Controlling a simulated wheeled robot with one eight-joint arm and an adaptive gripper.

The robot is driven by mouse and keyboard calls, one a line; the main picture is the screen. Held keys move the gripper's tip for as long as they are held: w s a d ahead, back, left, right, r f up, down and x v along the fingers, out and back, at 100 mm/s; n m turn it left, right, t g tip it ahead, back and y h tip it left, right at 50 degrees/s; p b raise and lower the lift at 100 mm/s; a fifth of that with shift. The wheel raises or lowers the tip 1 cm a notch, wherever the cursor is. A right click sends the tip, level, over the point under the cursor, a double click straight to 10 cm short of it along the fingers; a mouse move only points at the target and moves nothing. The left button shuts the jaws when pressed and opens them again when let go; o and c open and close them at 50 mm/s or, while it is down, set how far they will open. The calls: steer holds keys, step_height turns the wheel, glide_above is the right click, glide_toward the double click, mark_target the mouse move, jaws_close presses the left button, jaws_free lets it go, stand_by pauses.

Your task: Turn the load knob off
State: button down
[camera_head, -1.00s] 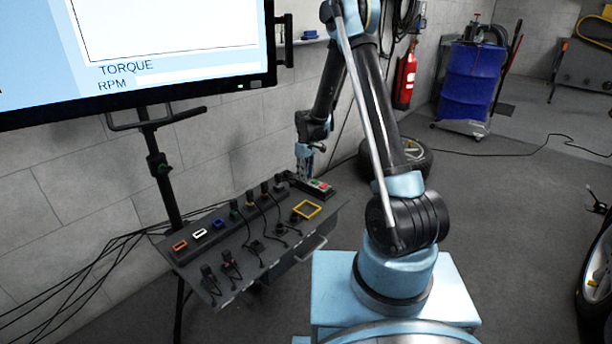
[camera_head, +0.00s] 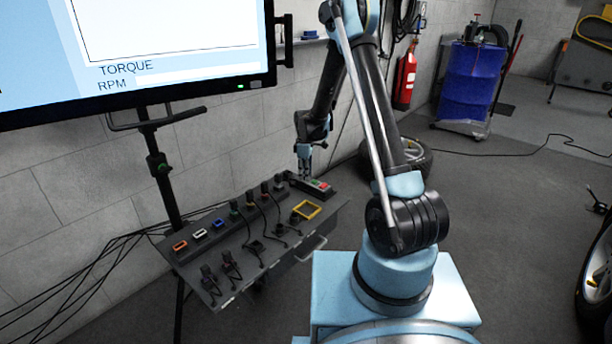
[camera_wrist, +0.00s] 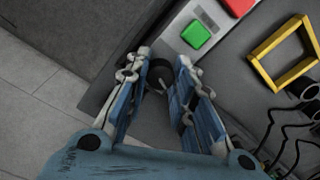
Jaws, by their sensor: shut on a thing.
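The load knob (camera_wrist: 159,76) is a round black knob with a pale line on its top. It sits on the grey panel beside the green button in the wrist view. My gripper (camera_wrist: 161,68) is around it, with one blue finger on each side, shut on it. In the head view my gripper (camera_head: 304,172) reaches down to the far end of the control table, and the knob is hard to make out there.
A green button (camera_wrist: 196,35) and a red button (camera_wrist: 238,5) lie just beyond the knob. A yellow square frame (camera_wrist: 285,55) and black cables (camera_wrist: 290,128) are to the right. The control table (camera_head: 190,262) carries several plugs. A wall stands behind it.

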steer(key=c, duration=1.6)
jaws_free()
step_height(320, 180, up, 12)
steer(key=shift+w, duration=0.15)
